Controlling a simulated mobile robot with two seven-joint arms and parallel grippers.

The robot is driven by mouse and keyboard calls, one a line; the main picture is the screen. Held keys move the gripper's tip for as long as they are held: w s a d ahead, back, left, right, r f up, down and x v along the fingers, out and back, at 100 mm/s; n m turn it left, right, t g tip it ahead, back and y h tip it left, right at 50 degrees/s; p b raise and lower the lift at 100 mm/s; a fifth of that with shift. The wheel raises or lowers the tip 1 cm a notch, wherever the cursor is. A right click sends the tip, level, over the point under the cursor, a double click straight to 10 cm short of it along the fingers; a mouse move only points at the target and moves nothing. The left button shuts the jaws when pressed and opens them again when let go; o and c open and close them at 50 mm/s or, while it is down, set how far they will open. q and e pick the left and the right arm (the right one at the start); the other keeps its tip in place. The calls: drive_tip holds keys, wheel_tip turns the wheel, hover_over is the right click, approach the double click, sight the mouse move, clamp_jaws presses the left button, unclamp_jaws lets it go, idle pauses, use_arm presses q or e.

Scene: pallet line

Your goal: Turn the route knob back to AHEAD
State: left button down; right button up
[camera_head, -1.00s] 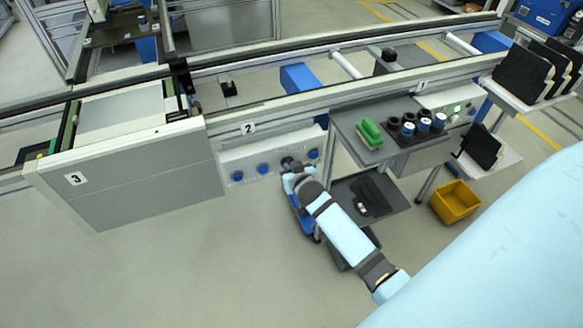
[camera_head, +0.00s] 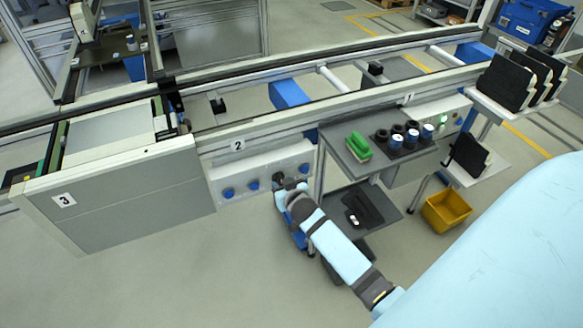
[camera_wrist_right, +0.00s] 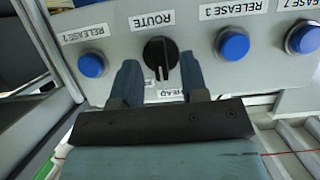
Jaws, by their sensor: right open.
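The black route knob (camera_wrist_right: 160,53) sits on a pale control panel (camera_wrist_right: 118,22) under a ROUTE label in the right wrist view. Its ridge looks upright in that picture, with a light mark at its lower end. A label ending in HEAD shows partly below it, cut off by my gripper. My right gripper (camera_wrist_right: 159,82) is open, with one finger at each side of the knob and visible gaps between. Whether the fingertips reach past the knob's face is unclear. In the head view my right gripper (camera_head: 282,184) is at the panel and hides the knob. My left gripper is not in view.
Blue buttons flank the knob: RELEASE 2 (camera_wrist_right: 91,65) at left, RELEASE 3 (camera_wrist_right: 232,44) and another (camera_wrist_right: 304,38) at right. A grey shelf table (camera_head: 338,145) with a green-handled brush (camera_head: 358,147) stands right of the arm. A yellow bin (camera_head: 446,206) is on the floor.

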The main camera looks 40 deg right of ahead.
use_arm(q)
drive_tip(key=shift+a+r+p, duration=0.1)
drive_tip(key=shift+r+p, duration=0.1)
drive_tip(key=shift+p, duration=0.1)
use_arm(e)
drive_tip(key=v, duration=1.2)
drive_tip(key=shift+s+r, duration=0.2)
drive_tip(key=shift+s, duration=0.1)
drive_tip(key=shift+a, duration=0.1)
drive_tip(key=s+a+f+n+g+y, duration=0.1)
drive_tip(key=s+a+f+n+y, duration=0.2)
drive_tip(key=s+a, duration=0.4)
drive_tip(key=s+a+f+n+g+y, duration=0.1)
drive_tip(key=s+a+f+n+y, duration=0.15)
drive_tip(key=s+a, duration=0.45)
use_arm(q)
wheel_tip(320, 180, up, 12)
drive_tip(key=p, duration=1.3)
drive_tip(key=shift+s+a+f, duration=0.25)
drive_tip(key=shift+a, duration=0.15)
use_arm(e)
wheel_tip(320, 180, up, 12)
drive_tip(key=shift+d+f+y, duration=0.15)
drive_tip(key=shift+f+y, duration=0.05)
drive_tip(key=shift+y, duration=0.25)
